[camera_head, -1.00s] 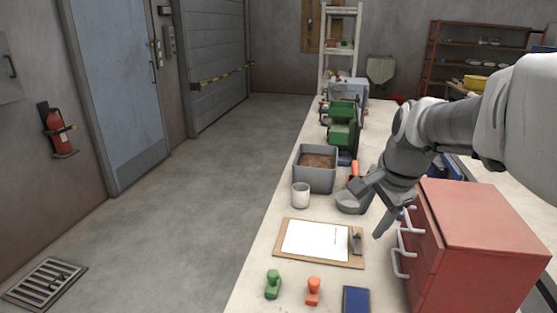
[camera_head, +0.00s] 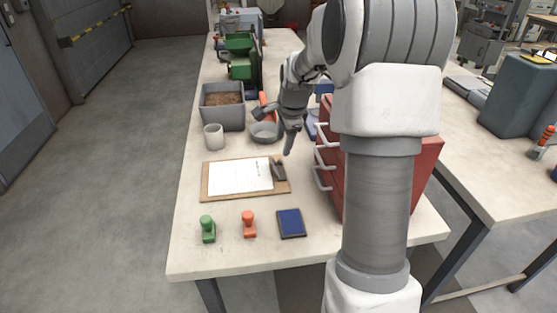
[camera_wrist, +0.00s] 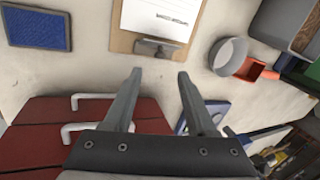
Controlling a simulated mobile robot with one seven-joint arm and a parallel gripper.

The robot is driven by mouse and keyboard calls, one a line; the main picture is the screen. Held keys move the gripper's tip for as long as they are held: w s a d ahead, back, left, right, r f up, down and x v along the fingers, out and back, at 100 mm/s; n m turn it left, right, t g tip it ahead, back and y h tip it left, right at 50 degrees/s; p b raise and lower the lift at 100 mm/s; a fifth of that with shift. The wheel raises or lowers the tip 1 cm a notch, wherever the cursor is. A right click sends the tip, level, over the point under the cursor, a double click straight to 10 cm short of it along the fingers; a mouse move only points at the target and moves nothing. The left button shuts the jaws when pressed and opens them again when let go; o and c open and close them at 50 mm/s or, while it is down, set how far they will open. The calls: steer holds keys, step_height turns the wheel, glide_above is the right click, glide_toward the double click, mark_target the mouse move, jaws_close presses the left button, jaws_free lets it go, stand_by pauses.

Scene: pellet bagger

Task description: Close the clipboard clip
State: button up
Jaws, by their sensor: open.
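The clipboard (camera_head: 206,190) lies flat on the table with a white sheet of paper (camera_head: 240,177) on it. Its metal clip (camera_head: 279,170) is at the right end in the head view and looks raised there. In the wrist view the clipboard (camera_wrist: 122,40) is at the top centre, with the clip (camera_wrist: 157,47) at its near edge. My gripper (camera_head: 272,128) is above the table just beyond the clip in the head view. In the wrist view my gripper (camera_wrist: 160,74) is open and empty, its fingertips apart and short of the clip.
A red drawer cabinet (camera_head: 330,142) with pale handles stands right of the clipboard. A grey bowl (camera_head: 264,132), white cup (camera_head: 214,137) and grey bin (camera_head: 222,118) are behind. A green stamp (camera_head: 208,230), orange stamp (camera_head: 249,224) and blue pad (camera_head: 291,223) lie in front.

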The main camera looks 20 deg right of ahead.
mark_target(279, 161)
steer(key=b+x, duration=0.1)
steer(key=x, duration=0.8)
steer(key=shift+w+f, duration=0.1)
steer(key=shift+f, duration=0.05)
jaws_close()
